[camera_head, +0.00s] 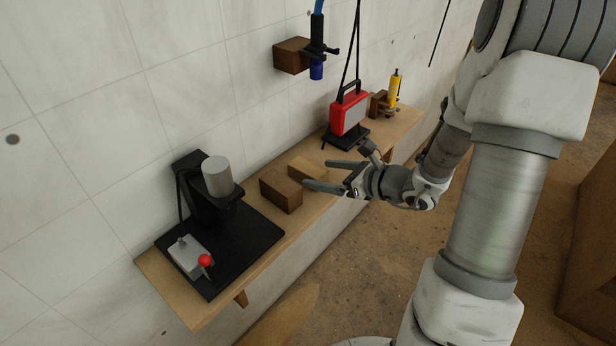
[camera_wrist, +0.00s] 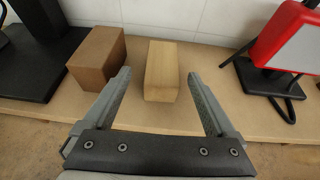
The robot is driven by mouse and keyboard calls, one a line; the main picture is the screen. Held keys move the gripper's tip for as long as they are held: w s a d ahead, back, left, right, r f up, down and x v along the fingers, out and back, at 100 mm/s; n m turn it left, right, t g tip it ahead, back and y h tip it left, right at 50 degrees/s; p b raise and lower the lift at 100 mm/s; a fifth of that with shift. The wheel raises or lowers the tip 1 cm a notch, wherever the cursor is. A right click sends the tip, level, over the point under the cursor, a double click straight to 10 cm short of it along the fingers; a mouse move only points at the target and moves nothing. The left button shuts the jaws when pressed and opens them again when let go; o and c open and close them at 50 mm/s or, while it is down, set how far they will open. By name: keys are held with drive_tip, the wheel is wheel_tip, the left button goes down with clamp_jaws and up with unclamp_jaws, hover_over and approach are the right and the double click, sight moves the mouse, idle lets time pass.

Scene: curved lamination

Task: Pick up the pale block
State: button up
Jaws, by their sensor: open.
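The pale block (camera_wrist: 161,68) is a light wood block lying on the wooden shelf, its long side pointing away from me in the wrist view. It also shows in the head view (camera_head: 308,168), just behind the finger ends. My gripper (camera_wrist: 163,85) is open, with its two fingers apart and nothing between them that it grips. In the head view my gripper (camera_head: 318,175) is at the front edge of the shelf.
A darker brown block (camera_wrist: 97,57) stands close left of the pale block. A black machine with a grey cylinder (camera_head: 218,177) stands at the left. A red device (camera_head: 348,113) on a black base stands to the right. The wall is close behind the shelf (camera_head: 190,314).

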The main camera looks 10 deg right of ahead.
sight(308, 172)
drive_tip(key=b+x, duration=0.1)
drive_tip(key=x, duration=0.1)
drive_tip(key=b+x, duration=0.1)
drive_tip(key=x, duration=0.2)
drive_tip(key=shift+w+f, duration=0.2)
drive_tip(key=shift+f, duration=0.15)
clamp_jaws()
